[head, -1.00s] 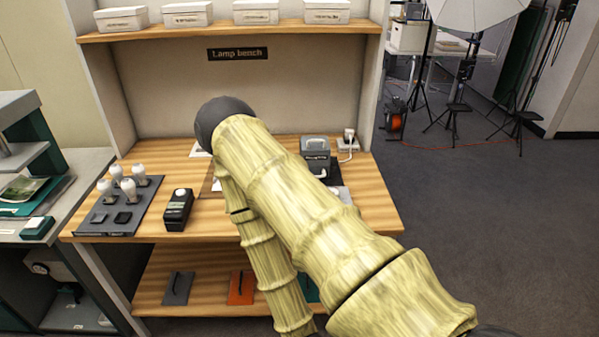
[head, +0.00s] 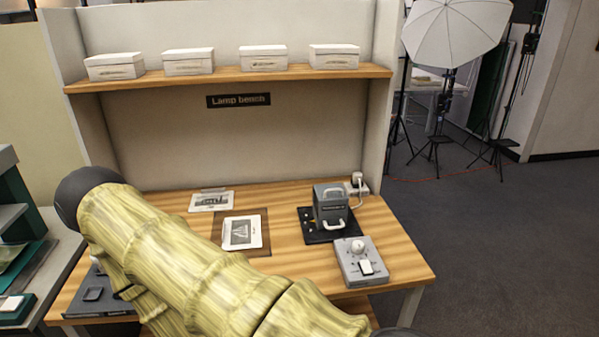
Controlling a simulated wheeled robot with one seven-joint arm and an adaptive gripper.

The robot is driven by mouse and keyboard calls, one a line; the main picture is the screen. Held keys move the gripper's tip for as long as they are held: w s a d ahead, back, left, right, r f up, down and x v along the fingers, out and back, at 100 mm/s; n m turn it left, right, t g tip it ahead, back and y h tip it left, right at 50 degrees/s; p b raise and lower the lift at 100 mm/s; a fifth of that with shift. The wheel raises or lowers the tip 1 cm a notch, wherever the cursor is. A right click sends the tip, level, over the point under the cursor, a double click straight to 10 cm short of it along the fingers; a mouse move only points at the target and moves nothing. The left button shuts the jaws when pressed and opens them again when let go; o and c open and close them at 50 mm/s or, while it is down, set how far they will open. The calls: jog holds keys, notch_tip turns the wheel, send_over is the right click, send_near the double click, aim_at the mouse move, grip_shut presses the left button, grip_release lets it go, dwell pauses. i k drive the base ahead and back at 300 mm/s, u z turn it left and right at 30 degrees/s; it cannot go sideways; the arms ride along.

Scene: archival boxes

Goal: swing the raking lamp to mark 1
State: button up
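A grey box-shaped unit with a handle (head: 330,205), which looks like the lamp, stands on a dark plate (head: 312,234) at the right of the lamp bench. Small pale yellow spots show on the plate's left side; I cannot read any numbers there, so I cannot tell which is mark 1. My gripper is not in view; only my arm shows, crossing the lower left and front of the bench, apart from the lamp in the picture.
Two photo prints, one behind (head: 211,201) and one in front (head: 242,232), lie left of the lamp. A white plug (head: 357,181) stands behind it. Several white boxes line the shelf (head: 220,78) above. A white umbrella (head: 455,35) stands back right. Open floor lies to the right.

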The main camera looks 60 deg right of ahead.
aim_at(336, 223)
jog(key=z, duration=0.05)
jog(key=i, duration=0.75)
jog(key=z, duration=2.15)
